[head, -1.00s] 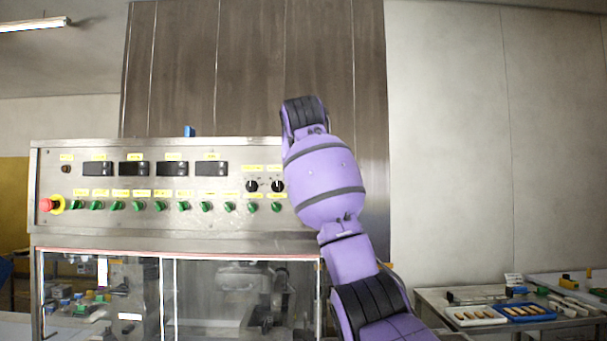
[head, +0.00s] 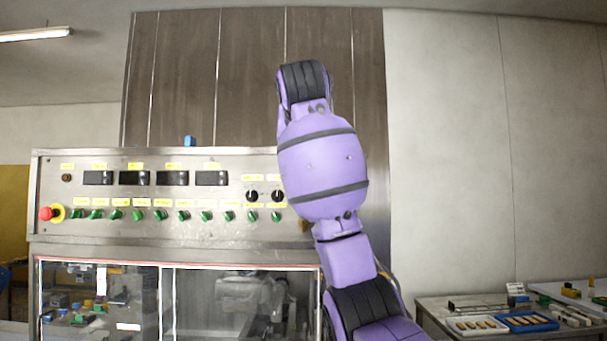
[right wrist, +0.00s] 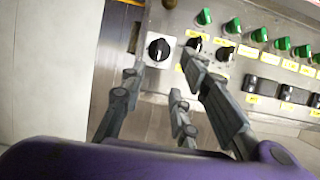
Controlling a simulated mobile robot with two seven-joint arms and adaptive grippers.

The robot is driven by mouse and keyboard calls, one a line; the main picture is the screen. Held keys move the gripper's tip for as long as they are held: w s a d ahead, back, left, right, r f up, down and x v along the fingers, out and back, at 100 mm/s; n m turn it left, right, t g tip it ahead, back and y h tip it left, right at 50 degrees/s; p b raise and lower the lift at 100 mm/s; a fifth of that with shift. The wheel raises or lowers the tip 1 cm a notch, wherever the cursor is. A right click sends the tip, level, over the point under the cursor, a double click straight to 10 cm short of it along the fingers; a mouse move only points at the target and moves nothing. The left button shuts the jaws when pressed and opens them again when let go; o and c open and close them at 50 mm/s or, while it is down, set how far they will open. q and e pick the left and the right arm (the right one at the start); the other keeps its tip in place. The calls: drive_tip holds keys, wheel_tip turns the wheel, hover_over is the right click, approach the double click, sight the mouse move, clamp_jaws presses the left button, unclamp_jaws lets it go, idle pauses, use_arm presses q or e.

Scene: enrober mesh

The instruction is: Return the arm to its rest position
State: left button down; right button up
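My right arm (head: 322,170) rises from the lower right of the head view and stands in front of the right end of a steel control panel (head: 110,222). Its gripper is hidden there. In the right wrist view my right gripper (right wrist: 167,78) has its grey fingers spread apart with nothing between them. It faces the panel, close to the black knobs (right wrist: 159,49). I cannot tell whether a finger touches the panel. My left gripper is in neither view.
The panel has a row of green knobs (head: 160,215), dark displays (head: 134,178) and a red emergency button (head: 46,213). A glazed cabinet (head: 205,300) is below. At the lower right a table (head: 436,308) bears a blue tray (head: 530,321) and a white tray.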

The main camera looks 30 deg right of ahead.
drive_tip(key=shift+v, duration=0.75)
